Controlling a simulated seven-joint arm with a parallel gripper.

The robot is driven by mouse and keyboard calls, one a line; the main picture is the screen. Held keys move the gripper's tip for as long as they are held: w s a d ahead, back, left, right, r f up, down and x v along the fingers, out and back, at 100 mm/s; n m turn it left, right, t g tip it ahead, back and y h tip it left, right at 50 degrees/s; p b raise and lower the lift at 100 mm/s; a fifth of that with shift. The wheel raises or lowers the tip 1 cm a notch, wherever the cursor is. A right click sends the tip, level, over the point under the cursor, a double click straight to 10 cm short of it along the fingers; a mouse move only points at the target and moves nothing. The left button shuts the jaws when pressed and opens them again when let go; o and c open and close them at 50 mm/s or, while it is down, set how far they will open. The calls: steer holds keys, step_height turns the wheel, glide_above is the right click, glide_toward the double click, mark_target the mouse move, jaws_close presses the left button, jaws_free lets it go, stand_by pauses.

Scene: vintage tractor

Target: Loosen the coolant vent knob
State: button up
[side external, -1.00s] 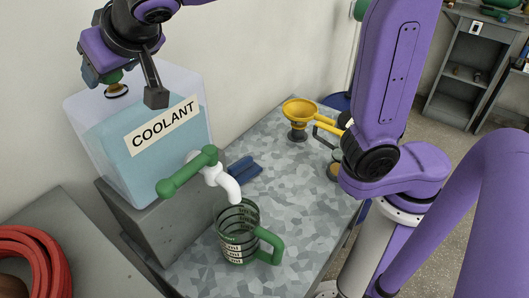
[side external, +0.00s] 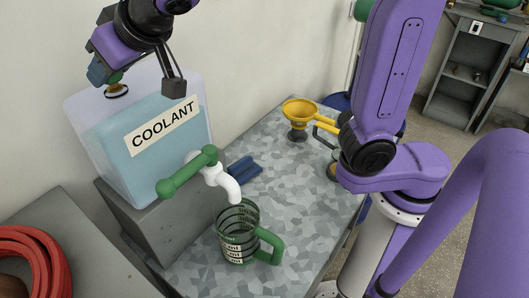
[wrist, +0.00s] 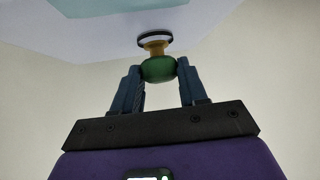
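The coolant vent knob is a round green knob (wrist: 158,69) on a brass stem (wrist: 154,47), seen in the wrist view at the top of the tank. My gripper (wrist: 159,72) has one finger on each side of the knob, and both appear to press against it. In the side external view, my gripper (side external: 110,76) is at the tank's top left corner, above the stem's brass and dark base (side external: 116,90). There my gripper mostly hides the knob. The translucent coolant tank (side external: 178,160) holds pale blue liquid and bears a COOLANT label (side external: 162,127).
A white tap (side external: 213,172) with a green handle (side external: 181,178) sticks out from the tank's front. A green-handled measuring jug (side external: 238,240) stands below it. A yellow funnel (side external: 299,112) and a blue item (side external: 244,170) are on the bench (side external: 300,215). A red hose coil (side external: 35,265) lies at lower left.

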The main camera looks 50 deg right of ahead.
steer(key=shift+o, duration=0.9)
steer(key=shift+v, duration=2.55)
steer(key=d+n, duration=0.1)
steer(key=d, duration=0.2)
steer(key=w+d+n+h, duration=0.1)
steer(key=d, duration=0.3)
steer(key=d+n+h, duration=0.1)
steer(key=d, duration=0.3)
steer(key=shift+w+d+r+g, duration=0.2)
steer(key=shift+g, duration=0.1)
steer(key=s+d+f+n+g, duration=0.1)
steer(key=s+d+f+n, duration=0.15)
steer(key=d, duration=0.35)
steer(key=s+d+f+n+g, duration=0.2)
steer(key=s+d+f+g, duration=0.1)
steer(key=s+f, duration=0.6)
steer(key=s+d+f+n+g, duration=0.3)
steer(key=s+f, duration=0.7)
steer(key=s, duration=0.4)
steer(key=shift+d+g+y, duration=0.3)
steer(key=shift+d+g, duration=0.15)
steer(key=shift+g, duration=0.75)
